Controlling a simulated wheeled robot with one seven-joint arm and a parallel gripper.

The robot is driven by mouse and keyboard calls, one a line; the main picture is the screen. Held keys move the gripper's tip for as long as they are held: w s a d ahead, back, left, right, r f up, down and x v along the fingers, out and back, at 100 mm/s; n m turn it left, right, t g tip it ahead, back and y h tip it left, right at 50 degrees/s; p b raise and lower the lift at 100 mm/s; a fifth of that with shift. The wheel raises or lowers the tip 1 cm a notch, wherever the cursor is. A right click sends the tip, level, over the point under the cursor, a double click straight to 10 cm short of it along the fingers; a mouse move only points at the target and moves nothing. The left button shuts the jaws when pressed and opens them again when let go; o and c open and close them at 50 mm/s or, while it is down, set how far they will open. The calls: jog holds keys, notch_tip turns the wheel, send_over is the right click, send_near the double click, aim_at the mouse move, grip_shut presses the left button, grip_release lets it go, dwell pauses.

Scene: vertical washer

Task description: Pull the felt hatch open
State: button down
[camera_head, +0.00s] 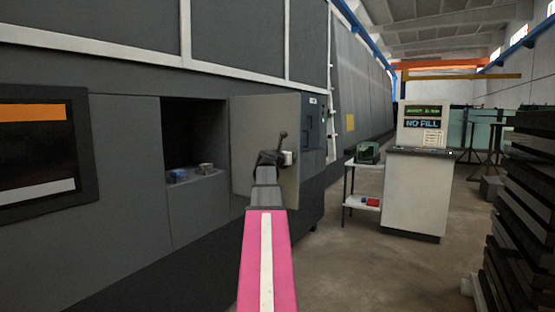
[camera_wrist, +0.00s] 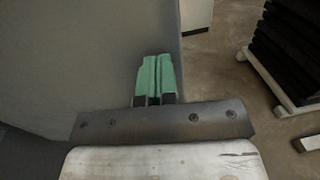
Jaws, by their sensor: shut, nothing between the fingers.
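The felt hatch (camera_head: 250,125) is a flat grey door panel on the long dark machine. It stands swung out to the right of a dark opening (camera_head: 190,130), so the opening is uncovered. My gripper shows in the wrist view as two green fingers (camera_wrist: 155,64) pressed together with nothing between them. A large grey surface (camera_wrist: 90,60), which looks like the hatch panel, lies to the left of and behind the fingers; I cannot tell whether they touch it. In the head view my arm reaches to the front of the hatch, hiding its lower middle.
Small blue and grey items (camera_head: 185,174) sit on a ledge inside the opening. To the right stand a control console (camera_head: 415,190) and a small white table (camera_head: 361,164). A dark stack (camera_head: 530,200) lines the right edge. Floor between is clear.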

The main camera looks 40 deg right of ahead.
jog(key=w+d+n+t, duration=0.1)
jog(key=w+d, duration=0.4)
jog(key=d, duration=0.8)
jog(key=shift+w+d+t+y, duration=0.2)
jog(key=shift+d+t+y, duration=0.05)
jog(key=shift+t+y, duration=0.15)
jog(key=shift+a, duration=0.1)
